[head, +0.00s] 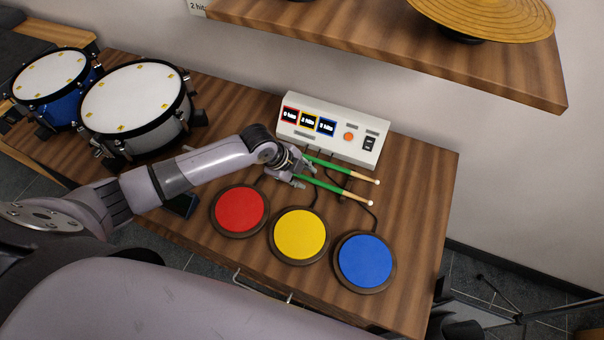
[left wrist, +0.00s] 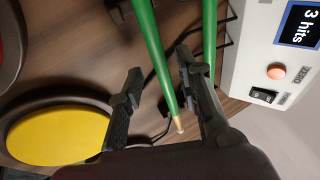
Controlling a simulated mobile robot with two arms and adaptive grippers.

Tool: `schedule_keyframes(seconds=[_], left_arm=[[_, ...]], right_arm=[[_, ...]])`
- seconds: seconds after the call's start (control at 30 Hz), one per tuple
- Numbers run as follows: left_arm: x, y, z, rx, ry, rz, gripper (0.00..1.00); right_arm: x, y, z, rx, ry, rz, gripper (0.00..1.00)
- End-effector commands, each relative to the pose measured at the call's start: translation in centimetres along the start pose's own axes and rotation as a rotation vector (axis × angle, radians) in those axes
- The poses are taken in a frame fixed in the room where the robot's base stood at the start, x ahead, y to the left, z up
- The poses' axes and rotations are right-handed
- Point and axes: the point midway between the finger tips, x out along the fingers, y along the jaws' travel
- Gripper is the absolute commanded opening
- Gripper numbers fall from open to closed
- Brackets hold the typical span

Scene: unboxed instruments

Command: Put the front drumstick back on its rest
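Two green drumsticks with pale tips lie side by side over the table behind the coloured pads. The front drumstick (head: 335,188) is nearer the pads; the back drumstick (head: 342,168) is nearer the control box. My left gripper (head: 304,176) is at their left ends. In the left wrist view my left gripper (left wrist: 160,68) is open, its fingers apart. The front drumstick (left wrist: 157,50) runs between them, closer to the right finger, with no clear grip. The back drumstick (left wrist: 208,38) is outside the right finger. Thin black rest bars (left wrist: 229,42) show partly beside it. My right gripper is out of view.
Red (head: 240,211), yellow (head: 300,234) and blue (head: 364,261) pads lie along the front, with cables behind. A white control box (head: 333,133) stands behind the sticks. Drums (head: 134,95) stand at left. A wooden shelf (head: 400,57) with a cymbal hangs above.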

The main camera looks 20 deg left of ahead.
Motion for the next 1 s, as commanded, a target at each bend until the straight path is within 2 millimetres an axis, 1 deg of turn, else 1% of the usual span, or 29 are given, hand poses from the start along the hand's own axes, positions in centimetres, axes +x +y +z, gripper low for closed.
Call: schedule_keyframes(seconds=[0.27, 0.37, 0.47, 0.7, 0.8, 0.9, 1.0], left_arm=[[-0.1, 0.0, 0.0, 0.000, 0.000, 0.000, 0.33], [-0.7, 0.0, 0.1, 0.001, -0.001, -0.001, 0.33], [-2.0, -0.1, 0.1, 0.001, -0.001, -0.001, 0.33], [-7.2, 0.0, 0.1, 0.003, -0.003, -0.002, 0.33], [-9.1, 0.0, 0.1, 0.003, -0.003, 0.000, 0.33], [-10.6, -0.1, 0.1, 0.001, -0.002, -0.002, 0.33], [-11.5, 0.0, 0.1, 0.001, -0.001, 0.000, 0.33]], right_arm=[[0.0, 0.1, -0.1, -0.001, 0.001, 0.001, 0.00], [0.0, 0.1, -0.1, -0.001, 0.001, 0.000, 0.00], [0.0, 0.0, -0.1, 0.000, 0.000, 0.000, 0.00], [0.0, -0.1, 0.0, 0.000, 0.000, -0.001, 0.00], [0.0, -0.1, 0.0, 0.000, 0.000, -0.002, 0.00], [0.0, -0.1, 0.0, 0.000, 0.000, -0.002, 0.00], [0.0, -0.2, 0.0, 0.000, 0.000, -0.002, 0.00]])
